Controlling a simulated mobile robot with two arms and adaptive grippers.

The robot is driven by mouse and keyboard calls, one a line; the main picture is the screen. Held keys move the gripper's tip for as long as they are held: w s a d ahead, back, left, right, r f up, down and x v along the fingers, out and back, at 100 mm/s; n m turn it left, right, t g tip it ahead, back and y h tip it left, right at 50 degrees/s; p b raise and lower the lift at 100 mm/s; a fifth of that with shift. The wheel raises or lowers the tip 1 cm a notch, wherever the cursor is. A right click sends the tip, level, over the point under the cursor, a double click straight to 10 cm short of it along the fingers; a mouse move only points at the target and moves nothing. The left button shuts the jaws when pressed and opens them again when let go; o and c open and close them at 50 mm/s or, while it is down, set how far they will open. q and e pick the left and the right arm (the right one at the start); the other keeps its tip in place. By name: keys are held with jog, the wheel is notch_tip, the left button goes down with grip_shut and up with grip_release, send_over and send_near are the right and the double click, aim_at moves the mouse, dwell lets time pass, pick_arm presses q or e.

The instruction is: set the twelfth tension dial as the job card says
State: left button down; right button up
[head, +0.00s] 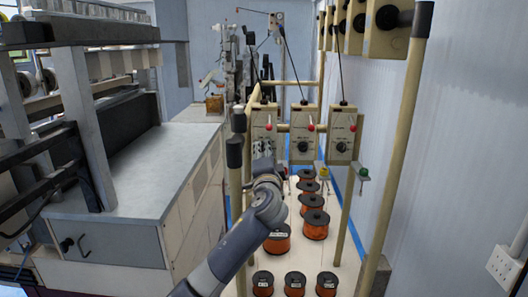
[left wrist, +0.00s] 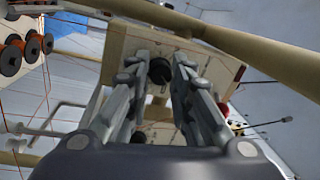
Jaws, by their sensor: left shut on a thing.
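Three cream tension boxes hang in a row in the head view: the left box (head: 264,117), the middle box (head: 304,118) and the right box (head: 342,122). Black dials show on the middle box (head: 303,146) and the right box (head: 341,146). My left gripper (head: 264,150) is at the lower face of the left box and hides its dial. In the left wrist view, a black dial (left wrist: 160,71) sits between the fingers of my left gripper (left wrist: 160,80), which is shut on it. Dial markings are too small to read. I see no job card. My right gripper is out of view.
Orange wire spools (head: 315,224) stand on the pale board below the boxes. Tan poles (head: 402,130) rise close beside the boxes, and one (left wrist: 230,40) crosses near the gripper. A grey machine (head: 130,190) fills the left.

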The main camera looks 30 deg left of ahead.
pick_arm(q)
jog(key=shift+f, duration=0.1)
jog(key=c, duration=1.4)
grip_release()
jog(key=s+d+n+g+b, duration=0.2)
jog(key=s+d+n+b, duration=0.6)
jog(key=n, duration=0.5)
jog(key=s+d+f+m+g+h, duration=0.1)
jog(key=s+d+f+m+h, duration=0.1)
jog(key=f, duration=1)
jog(key=s+d+f+m+g+h, duration=0.1)
jog(key=s+d+f+m+h, duration=0.1)
jog(key=f, duration=1)
jog(key=shift+s+d+g+h+p, duration=0.4)
jog(key=shift+s+h+p, duration=0.05)
jog(key=shift+s+h, duration=0.45)
